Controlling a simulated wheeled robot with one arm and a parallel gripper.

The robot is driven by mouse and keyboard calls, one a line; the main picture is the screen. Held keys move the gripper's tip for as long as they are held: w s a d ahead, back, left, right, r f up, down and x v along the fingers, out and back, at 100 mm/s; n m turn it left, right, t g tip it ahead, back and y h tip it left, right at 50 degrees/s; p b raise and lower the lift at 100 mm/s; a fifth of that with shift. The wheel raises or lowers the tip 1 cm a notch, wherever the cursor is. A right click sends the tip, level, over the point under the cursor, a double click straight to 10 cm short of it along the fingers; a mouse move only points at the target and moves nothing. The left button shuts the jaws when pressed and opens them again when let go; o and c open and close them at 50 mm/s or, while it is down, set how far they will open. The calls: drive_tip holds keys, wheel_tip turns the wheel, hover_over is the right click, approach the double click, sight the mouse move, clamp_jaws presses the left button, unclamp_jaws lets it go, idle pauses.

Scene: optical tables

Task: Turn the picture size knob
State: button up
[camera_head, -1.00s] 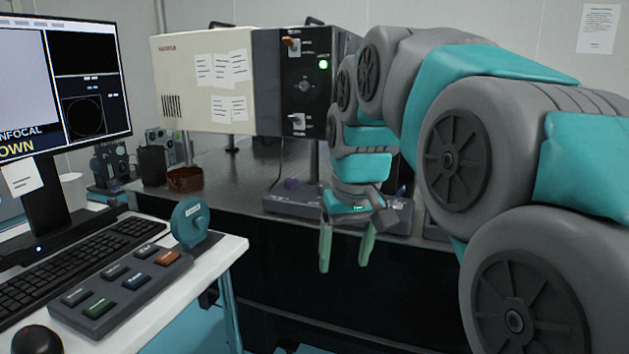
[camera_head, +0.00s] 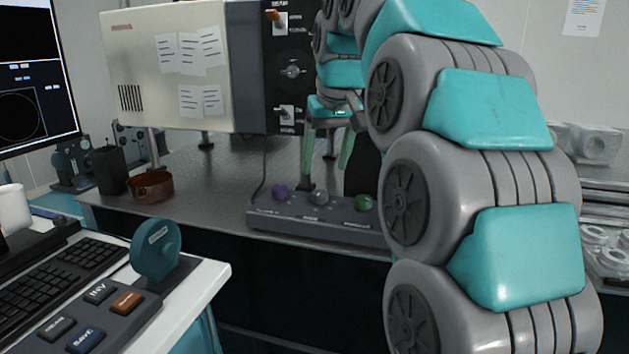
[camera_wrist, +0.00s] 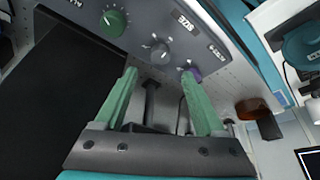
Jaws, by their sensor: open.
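A low grey control box (camera_head: 290,226) at the table's front edge carries a purple knob (camera_head: 281,192), a grey knob (camera_head: 319,198) and a green knob (camera_head: 364,203). In the wrist view, the label beside the grey knob (camera_wrist: 160,52) seems to read SIZE upside down; the green knob (camera_wrist: 113,20) and purple knob (camera_wrist: 190,74) flank it. My gripper (camera_head: 325,175) is open and empty, pointing down above or behind the box. In the wrist view my gripper (camera_wrist: 158,74) has the grey knob between and beyond its fingertips, with no contact visible. The purple knob is close to one fingertip.
A beige and dark instrument cabinet (camera_head: 180,75) with switches stands behind the control box. A brown round dish (camera_head: 150,185) sits on the table to the left. A desk with a keyboard (camera_head: 60,275), a button panel and a teal dial (camera_head: 155,250) is at front left.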

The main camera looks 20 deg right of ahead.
sight(320, 192)
drive_tip(key=shift+p+x, duration=0.3)
drive_tip(key=shift+x, duration=3.35)
drive_tip(key=shift+s, duration=0.1)
clamp_jaws()
